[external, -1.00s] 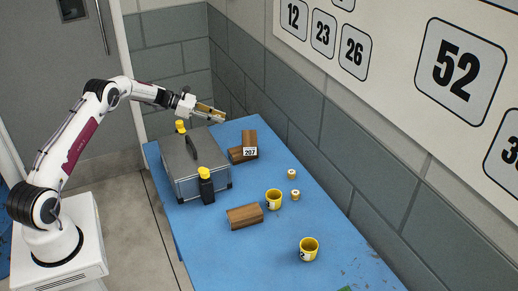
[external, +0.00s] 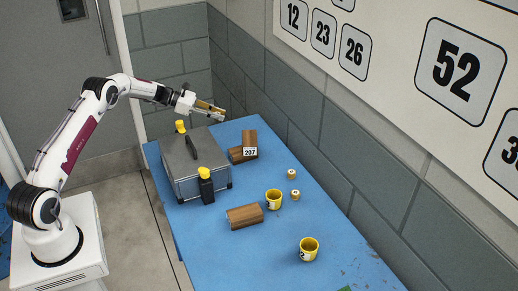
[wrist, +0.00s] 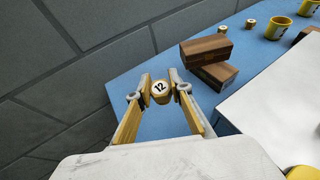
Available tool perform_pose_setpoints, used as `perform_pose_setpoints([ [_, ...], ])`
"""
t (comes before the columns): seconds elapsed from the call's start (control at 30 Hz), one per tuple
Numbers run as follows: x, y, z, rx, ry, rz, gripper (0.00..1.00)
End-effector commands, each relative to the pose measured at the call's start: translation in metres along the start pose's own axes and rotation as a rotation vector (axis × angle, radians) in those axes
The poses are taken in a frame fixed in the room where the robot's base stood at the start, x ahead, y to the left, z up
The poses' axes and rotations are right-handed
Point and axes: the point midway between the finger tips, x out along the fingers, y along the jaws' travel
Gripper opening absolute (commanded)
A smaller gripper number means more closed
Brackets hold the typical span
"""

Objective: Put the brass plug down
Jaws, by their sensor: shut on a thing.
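A small round brass plug (wrist: 160,88) with a pale face marked 12 is between my fingertips in the wrist view. My gripper (wrist: 160,90) is shut on it, one finger on each side. In the external view my gripper (external: 221,114) is in the air over the far end of the blue table (external: 235,265), beyond the grey case. The plug is too small to make out clearly there. Two similar small plugs stand on the table, one farther back (external: 291,174) and one nearer (external: 295,195).
Stacked wooden blocks (external: 248,138) carry a 207 label. Another block (external: 245,216) and two yellow cups (external: 273,201) (external: 309,250) stand nearer. A wall borders the right.

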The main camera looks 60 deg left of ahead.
Motion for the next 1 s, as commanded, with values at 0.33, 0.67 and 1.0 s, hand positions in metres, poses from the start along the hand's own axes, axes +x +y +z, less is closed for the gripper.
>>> perform_pose_setpoints([
  [0.33,-0.010,0.000,0.024,0.003,-0.001,0.001,0.00],
  [0.67,-0.043,0.000,0.105,0.007,-0.001,0.003,0.00],
  [1.0,-0.069,0.000,0.167,0.004,-0.001,0.001,0.00],
])
